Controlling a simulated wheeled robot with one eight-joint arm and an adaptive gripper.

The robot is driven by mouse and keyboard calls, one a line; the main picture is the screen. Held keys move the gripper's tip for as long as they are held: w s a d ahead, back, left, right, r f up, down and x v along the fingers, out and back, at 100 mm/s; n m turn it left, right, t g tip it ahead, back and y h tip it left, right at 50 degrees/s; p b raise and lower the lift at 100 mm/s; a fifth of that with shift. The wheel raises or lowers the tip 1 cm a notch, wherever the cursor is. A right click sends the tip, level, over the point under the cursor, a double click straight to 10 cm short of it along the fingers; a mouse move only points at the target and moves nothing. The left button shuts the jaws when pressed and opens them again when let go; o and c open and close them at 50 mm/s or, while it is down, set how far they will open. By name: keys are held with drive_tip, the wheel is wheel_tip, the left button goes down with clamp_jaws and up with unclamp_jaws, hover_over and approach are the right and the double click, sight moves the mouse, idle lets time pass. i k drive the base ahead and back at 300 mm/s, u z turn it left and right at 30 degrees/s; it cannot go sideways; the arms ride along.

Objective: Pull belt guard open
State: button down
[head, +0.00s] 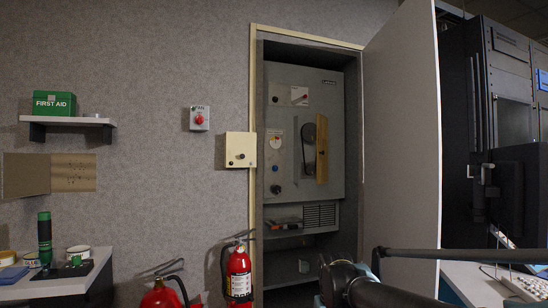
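In the head view, a grey winch console (290,90) stands inside an open doorway. A narrow tan panel (322,148), which looks like the belt guard, is on the right part of the console front. It stands at an angle, and a dark belt loop (308,140) shows uncovered just left of it. The panel's hinge and any handle are too small to make out. Dark links of my arm show at the bottom right, well below and in front of the console. My gripper cannot be made out in this view.
A large grey door (402,140) stands open right of the doorway. A cream box (240,149) with a black knob is at the left jamb. A red extinguisher (239,275) hangs below it. A workbench (60,282) is at the left, dark cabinets (500,110) at the right.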

sight(323, 152)
drive_tip(key=u, duration=1.85)
drive_tip(key=k, duration=0.95)
drive_tip(key=z, duration=0.85)
drive_tip(key=i, duration=1)
drive_tip(key=u, duration=0.05)
